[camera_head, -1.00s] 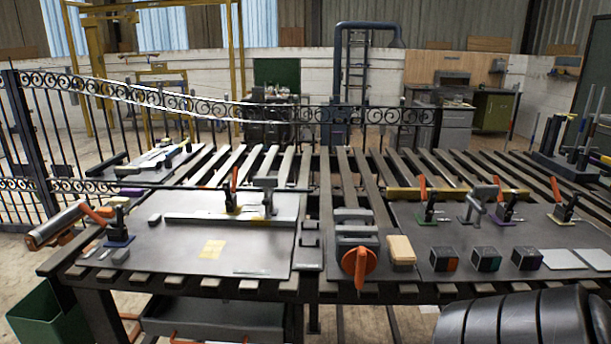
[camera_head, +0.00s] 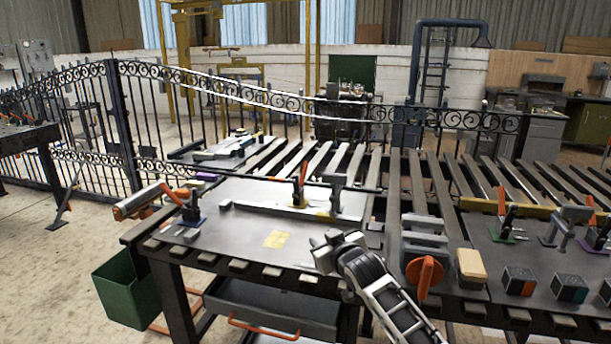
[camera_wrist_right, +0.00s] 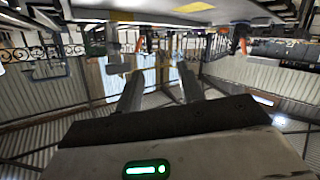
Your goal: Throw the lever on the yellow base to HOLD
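The lever with the yellow base (camera_head: 299,187) stands toward the back of the left grey plate in the head view. It has an orange handle standing nearly upright, slightly tilted. Its base is small and partly hidden; no HOLD marking is readable. My right gripper (camera_head: 326,249) is over the front right part of that plate, in front of the lever and apart from it. In the right wrist view the gripper's two fingers (camera_wrist_right: 160,90) are spread with nothing between them. My left gripper is not in view.
A grey clamp (camera_head: 336,193) stands just right of the lever. Other orange-handled levers stand on a dark blue base (camera_head: 191,211) at left and a green base (camera_head: 503,218) at right.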

